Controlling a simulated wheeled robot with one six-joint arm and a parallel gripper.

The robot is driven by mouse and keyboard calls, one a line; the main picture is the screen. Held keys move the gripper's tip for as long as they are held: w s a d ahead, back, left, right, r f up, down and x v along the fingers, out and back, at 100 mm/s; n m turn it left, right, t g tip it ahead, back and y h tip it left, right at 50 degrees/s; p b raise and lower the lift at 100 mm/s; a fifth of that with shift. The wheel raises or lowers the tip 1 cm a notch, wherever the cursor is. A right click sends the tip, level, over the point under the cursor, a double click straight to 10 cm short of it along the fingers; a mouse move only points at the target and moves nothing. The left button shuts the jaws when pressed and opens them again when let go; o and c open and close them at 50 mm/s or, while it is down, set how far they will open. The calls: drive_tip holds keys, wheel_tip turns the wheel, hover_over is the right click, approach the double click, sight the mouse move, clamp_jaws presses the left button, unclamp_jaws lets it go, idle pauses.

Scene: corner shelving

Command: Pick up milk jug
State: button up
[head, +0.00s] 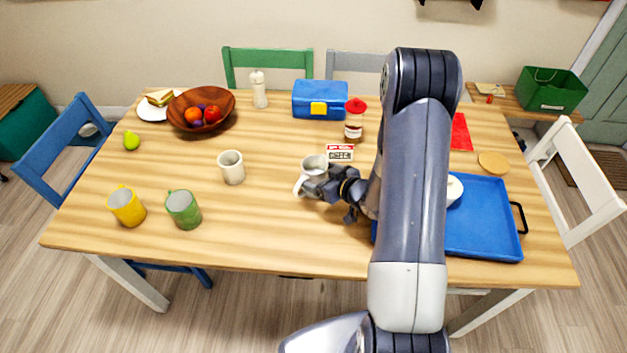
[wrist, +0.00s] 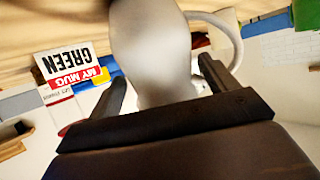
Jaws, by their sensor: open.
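A white jug-like vessel with a looped handle (head: 313,167) stands on the table near its middle, its handle toward the front left. In the wrist view the white vessel (wrist: 152,45) fills the space between the two fingers, with its handle at the right. My gripper (head: 325,184) is at the vessel's near right side, low over the table. In the wrist view my gripper (wrist: 163,78) is open, with one finger on each side of the vessel. The gripper hides part of the vessel in the head view. I cannot tell if the fingers touch it.
A small card (head: 340,153) reading "MY MUG GREEN" stands just behind the vessel. A cream mug (head: 231,167), green mug (head: 184,210) and yellow mug (head: 127,207) stand to the left. A red-lidded jar (head: 354,122) is behind. A blue tray (head: 485,235) lies right, partly hidden by my arm.

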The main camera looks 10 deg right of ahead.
drive_tip(key=shift+x, duration=1.15)
drive_tip(key=c, duration=0.9)
drive_tip(key=shift+r, duration=0.2)
